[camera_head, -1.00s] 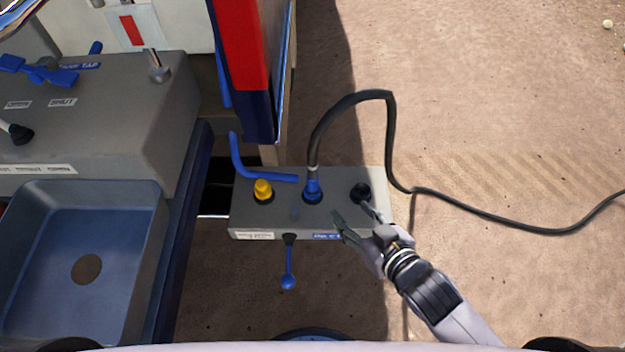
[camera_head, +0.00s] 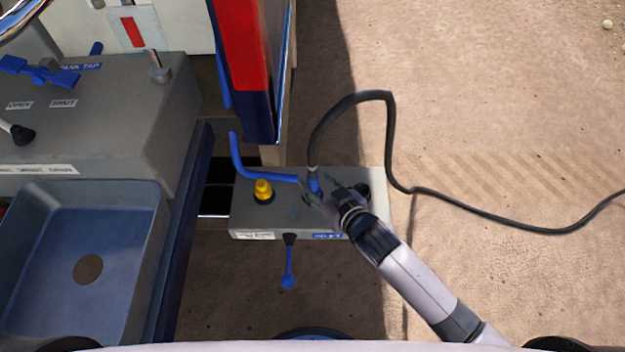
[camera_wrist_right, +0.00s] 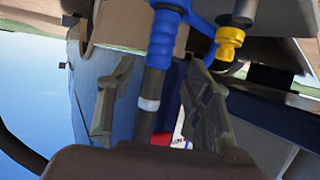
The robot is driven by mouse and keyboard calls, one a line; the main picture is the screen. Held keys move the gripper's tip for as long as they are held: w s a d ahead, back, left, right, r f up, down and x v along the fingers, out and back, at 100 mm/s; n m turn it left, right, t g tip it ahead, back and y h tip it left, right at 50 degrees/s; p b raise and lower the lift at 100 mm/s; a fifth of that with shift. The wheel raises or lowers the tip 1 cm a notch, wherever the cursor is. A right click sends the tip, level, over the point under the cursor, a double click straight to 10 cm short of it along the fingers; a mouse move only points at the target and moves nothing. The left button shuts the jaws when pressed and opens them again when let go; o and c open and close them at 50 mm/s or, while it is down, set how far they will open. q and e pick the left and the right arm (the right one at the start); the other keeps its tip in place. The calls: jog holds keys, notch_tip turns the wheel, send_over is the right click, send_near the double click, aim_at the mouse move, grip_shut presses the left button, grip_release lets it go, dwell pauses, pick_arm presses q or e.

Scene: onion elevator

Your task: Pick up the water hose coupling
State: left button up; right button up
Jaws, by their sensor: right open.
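The water hose coupling (camera_head: 314,185) is a blue fitting at the end of a black hose. It stands upright on the grey box (camera_head: 245,215). My right gripper (camera_head: 322,188) is open at the coupling, its fingers on either side and partly hiding it. In the right wrist view the ribbed blue coupling (camera_wrist_right: 162,38) and the hose below it lie between the two open fingers (camera_wrist_right: 155,95). I cannot tell whether a finger touches it. My left gripper does not show.
A yellow fitting (camera_head: 263,190) stands left of the coupling, and a black fitting (camera_head: 363,190) to its right is partly hidden. A blue pipe (camera_head: 265,177) runs behind. The black hose (camera_head: 390,130) arches up and right. A blue-handled lever (camera_head: 288,265) hangs in front. A sink (camera_head: 150,240) stands left.

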aim_at(314, 178)
jog(key=x, duration=0.4)
jog(key=shift+w+r, duration=0.1)
jog(key=shift+d, duration=0.1)
jog(key=shift+c, duration=0.2)
grip_shut()
